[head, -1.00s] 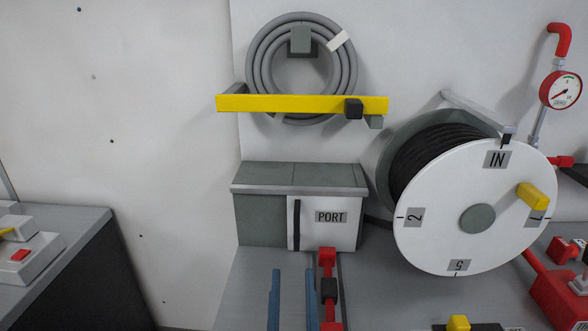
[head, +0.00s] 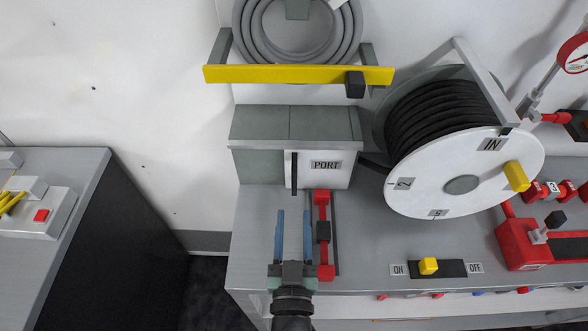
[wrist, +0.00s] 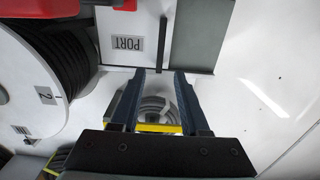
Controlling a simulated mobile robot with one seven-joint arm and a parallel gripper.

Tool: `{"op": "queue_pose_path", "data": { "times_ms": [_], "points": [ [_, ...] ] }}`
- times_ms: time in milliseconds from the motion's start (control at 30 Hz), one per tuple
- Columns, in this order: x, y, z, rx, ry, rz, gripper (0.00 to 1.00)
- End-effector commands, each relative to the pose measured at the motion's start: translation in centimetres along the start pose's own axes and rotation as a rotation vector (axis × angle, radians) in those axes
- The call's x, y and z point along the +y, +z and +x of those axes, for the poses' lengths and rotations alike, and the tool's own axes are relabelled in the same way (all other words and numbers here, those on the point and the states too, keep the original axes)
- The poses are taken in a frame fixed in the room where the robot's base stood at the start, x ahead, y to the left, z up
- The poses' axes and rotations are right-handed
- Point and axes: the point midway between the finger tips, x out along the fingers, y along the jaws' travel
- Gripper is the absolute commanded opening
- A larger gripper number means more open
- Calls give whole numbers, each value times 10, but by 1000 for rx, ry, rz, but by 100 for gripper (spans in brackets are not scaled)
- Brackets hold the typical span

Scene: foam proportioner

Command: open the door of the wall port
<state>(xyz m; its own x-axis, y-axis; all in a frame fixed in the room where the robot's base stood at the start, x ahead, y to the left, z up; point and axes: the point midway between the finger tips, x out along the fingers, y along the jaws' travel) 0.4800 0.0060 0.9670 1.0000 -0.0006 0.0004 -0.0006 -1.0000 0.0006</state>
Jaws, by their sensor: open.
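The wall port is a grey box (head: 262,165) with a white door (head: 325,173) marked PORT, standing at the back of the grey counter. The door looks shut, with a dark upright bar handle (head: 294,174) at its left edge. In the wrist view the door (wrist: 133,25) and the handle (wrist: 163,43) show at the top. My gripper (head: 293,213) is open and empty, its two blue fingers pointing toward the port, in front of and below the handle in the head view. In the wrist view the fingers (wrist: 160,75) lie just short of the handle's end.
A red fitting (head: 322,235) stands on the counter close to the right of my gripper. A hose reel (head: 462,158) is right of the port. A yellow bar (head: 300,75) crosses above it, before a coiled hose (head: 250,40). Left of the port is open space.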

Motion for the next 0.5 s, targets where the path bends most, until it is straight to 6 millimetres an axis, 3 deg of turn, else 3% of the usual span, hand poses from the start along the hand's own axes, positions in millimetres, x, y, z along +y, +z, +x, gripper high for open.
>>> {"op": "queue_pose_path", "data": {
  "times_ms": [300,500],
  "points": [
    [-1,-3,60,4,-1,1,45],
    [-1,0,88,2,-2,0,45]
  ]
}}
